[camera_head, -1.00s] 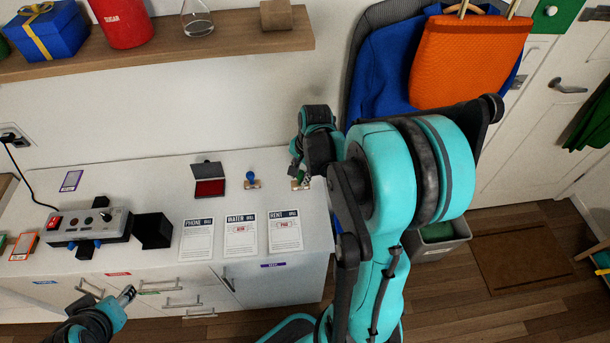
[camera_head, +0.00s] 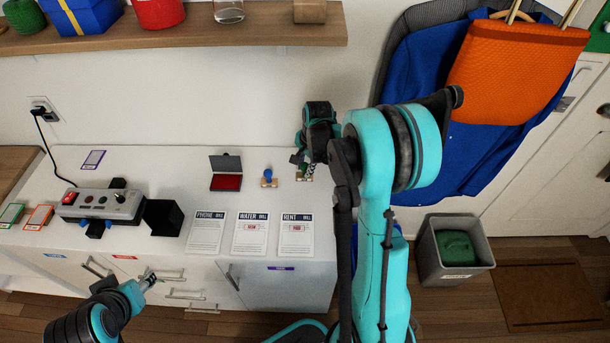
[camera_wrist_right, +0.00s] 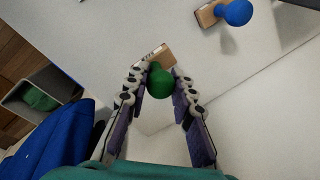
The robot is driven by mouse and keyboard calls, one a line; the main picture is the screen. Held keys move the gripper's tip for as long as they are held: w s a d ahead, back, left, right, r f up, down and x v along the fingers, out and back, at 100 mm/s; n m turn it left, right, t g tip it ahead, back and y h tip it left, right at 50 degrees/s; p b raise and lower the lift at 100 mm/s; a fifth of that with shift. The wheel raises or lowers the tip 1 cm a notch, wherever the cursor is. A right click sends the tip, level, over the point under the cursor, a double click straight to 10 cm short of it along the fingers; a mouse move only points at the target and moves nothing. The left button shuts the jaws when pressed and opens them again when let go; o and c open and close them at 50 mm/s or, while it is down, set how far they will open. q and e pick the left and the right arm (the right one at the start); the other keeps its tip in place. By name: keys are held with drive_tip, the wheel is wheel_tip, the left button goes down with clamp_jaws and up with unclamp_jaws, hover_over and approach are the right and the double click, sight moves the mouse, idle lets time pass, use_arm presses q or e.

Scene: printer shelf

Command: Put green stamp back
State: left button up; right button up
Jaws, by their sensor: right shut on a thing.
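The green stamp has a green knob (camera_wrist_right: 160,82) and a wooden base (camera_wrist_right: 154,55) in the right wrist view. My right gripper (camera_wrist_right: 160,88) is shut on its knob. In the head view the stamp's wooden base (camera_head: 304,177) shows below my right gripper (camera_head: 305,165), at the right end of the counter. I cannot tell whether the base touches the counter. The blue stamp (camera_head: 268,178) stands upright to its left, next to the open red ink pad (camera_head: 227,181). My left gripper (camera_head: 148,281) is low in front of the drawers, its jaws too small to judge.
Phone, water (camera_head: 250,233) and rent (camera_head: 297,235) bills lie along the counter's front. A black box (camera_head: 163,217) and a switch panel (camera_head: 100,203) stand at left. A wooden shelf (camera_head: 180,45) hangs above. A grey bin (camera_head: 456,274) stands on the floor at right.

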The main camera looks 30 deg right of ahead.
wheel_tip(320, 180, down, 4)
drive_tip(key=shift+r+b, duration=0.25)
drive_tip(key=shift+b, duration=0.35)
drive_tip(key=shift+f, duration=0.15)
drive_tip(key=o, duration=0.9)
